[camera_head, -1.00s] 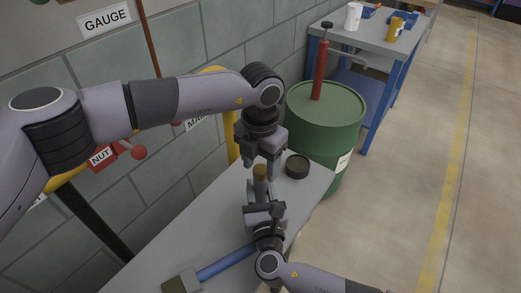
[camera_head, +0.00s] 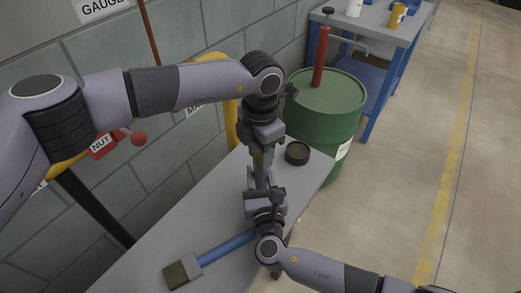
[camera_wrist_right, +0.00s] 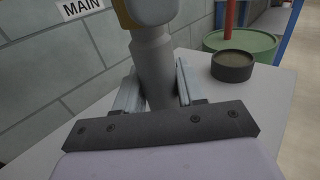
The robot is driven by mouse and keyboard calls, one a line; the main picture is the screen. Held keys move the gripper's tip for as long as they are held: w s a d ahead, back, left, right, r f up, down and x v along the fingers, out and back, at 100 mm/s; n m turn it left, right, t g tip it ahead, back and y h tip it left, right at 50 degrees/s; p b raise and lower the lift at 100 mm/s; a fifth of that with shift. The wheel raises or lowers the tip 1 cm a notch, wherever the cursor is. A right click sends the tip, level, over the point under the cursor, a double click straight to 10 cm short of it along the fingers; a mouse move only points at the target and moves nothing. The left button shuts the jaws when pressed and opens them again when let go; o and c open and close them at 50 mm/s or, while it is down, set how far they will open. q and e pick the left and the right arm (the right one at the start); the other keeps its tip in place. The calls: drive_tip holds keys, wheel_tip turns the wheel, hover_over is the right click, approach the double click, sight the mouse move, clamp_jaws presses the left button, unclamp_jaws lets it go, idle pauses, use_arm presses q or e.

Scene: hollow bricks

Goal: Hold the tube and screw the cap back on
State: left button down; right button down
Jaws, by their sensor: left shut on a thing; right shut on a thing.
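The grey tube (camera_wrist_right: 152,72) stands upright between the fingers of my right gripper (camera_wrist_right: 154,88), which is shut on it above the table. The brown-yellow cap (camera_head: 257,160) is at the top of the tube, mostly hidden by the fingers. My left gripper (camera_head: 262,157) comes down from above and is shut on the cap. In the right wrist view a pale finger of the left gripper (camera_wrist_right: 152,10) covers the tube's top, with a yellow edge of the cap beside it. I cannot tell how tightly the cap sits.
A dark round dish (camera_head: 297,153) stands on the grey table (camera_head: 190,228) close behind the grippers. A blue-handled tool (camera_head: 226,245) lies at the front. A green drum (camera_head: 325,110) stands beyond the table's far end, with the block wall on the left.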

use_arm(q)
drive_tip(key=shift+m, duration=0.6)
drive_tip(key=c, duration=0.7)
unclamp_jaws()
drive_tip(key=shift+o, duration=0.2)
wheel_tip(320, 180, up, 12)
use_arm(e)
drive_tip(key=c, duration=0.6)
unclamp_jaws()
drive_tip(key=shift+s, duration=0.1)
